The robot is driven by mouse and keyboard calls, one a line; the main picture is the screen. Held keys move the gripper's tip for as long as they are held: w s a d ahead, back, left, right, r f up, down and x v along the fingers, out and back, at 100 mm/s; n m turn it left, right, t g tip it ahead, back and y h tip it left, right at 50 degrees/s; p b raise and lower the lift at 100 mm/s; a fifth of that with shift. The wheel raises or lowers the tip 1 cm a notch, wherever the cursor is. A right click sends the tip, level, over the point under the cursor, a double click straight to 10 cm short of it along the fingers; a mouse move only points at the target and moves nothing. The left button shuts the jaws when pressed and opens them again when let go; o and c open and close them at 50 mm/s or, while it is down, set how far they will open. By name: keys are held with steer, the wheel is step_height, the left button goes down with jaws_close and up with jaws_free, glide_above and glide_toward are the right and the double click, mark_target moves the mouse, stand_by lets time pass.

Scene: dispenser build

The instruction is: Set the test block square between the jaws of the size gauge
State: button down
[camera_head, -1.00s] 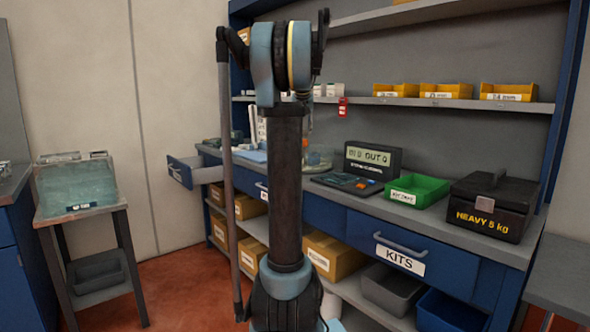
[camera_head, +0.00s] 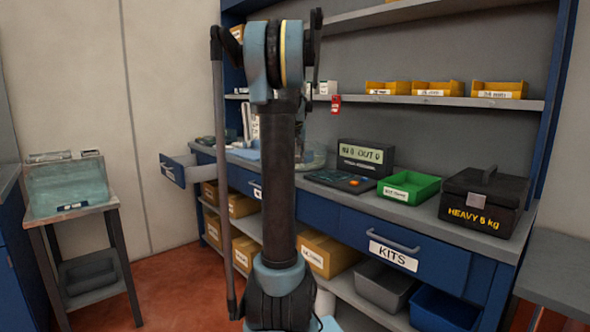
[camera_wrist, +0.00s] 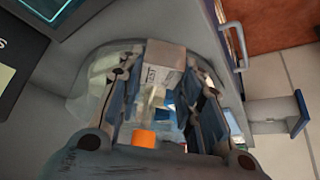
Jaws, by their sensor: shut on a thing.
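In the wrist view, my gripper (camera_wrist: 160,78) is shut on the test block (camera_wrist: 167,57), a pale grey-white box with dark lettering on one side. The block sits between the two fingers, near their tips. Part of it is hidden by the fingers. In the head view, my own arm stands in front of the bench, and neither my gripper nor the block can be made out there. I cannot make out the size gauge in either view.
The blue bench carries a display unit (camera_head: 366,157), a green bin (camera_head: 409,187) and a black heavy case (camera_head: 485,200). A drawer (camera_head: 175,168) stands open at its left end. A small side table (camera_head: 70,215) stands at left. Red floor lies clear between them.

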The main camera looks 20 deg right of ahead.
steer(key=shift+f, duration=2.6)
steer(key=c, duration=1.1)
jaws_free()
steer(key=shift+f, duration=0.1)
steer(key=v, duration=1.2)
